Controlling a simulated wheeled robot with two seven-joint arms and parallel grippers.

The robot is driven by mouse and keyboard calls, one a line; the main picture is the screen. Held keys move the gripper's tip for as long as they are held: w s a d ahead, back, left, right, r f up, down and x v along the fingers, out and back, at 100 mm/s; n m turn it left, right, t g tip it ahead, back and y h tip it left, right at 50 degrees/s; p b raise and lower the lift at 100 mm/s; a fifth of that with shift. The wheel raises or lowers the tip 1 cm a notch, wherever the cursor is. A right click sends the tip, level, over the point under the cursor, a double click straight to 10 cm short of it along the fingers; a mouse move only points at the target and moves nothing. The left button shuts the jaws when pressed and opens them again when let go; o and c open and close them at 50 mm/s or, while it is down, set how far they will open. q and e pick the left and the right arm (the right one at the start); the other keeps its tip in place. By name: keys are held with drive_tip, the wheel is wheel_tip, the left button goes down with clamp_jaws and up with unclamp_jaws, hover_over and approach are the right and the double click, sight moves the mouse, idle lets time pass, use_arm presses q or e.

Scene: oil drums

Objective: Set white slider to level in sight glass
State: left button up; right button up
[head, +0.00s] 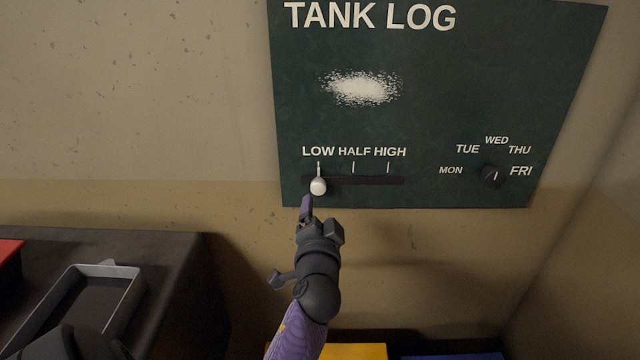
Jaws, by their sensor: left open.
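The white slider (318,186) is a small knob on a dark slot (365,181) in the green TANK LOG board (430,110). It stands at the left end of the slot, under the LOW mark. HALF and HIGH marks are to its right. My left gripper (314,207) is open, just below the slider, with its fingers pointing up towards it. I cannot tell whether a fingertip touches the knob. No sight glass shows in this view.
A day dial (492,176) with a black knob sits at the board's lower right. A grey tray (85,300) lies on a dark table (185,265) at lower left, with a red object (8,252) at the edge. Yellow (353,351) and blue (455,356) objects show at the bottom.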

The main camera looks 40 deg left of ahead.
sight(319, 190)
use_arm(q)
drive_tip(key=x, duration=0.9)
drive_tip(key=shift+r, duration=0.15)
drive_tip(key=shift+s, duration=0.1)
clamp_jaws()
idle(0.9)
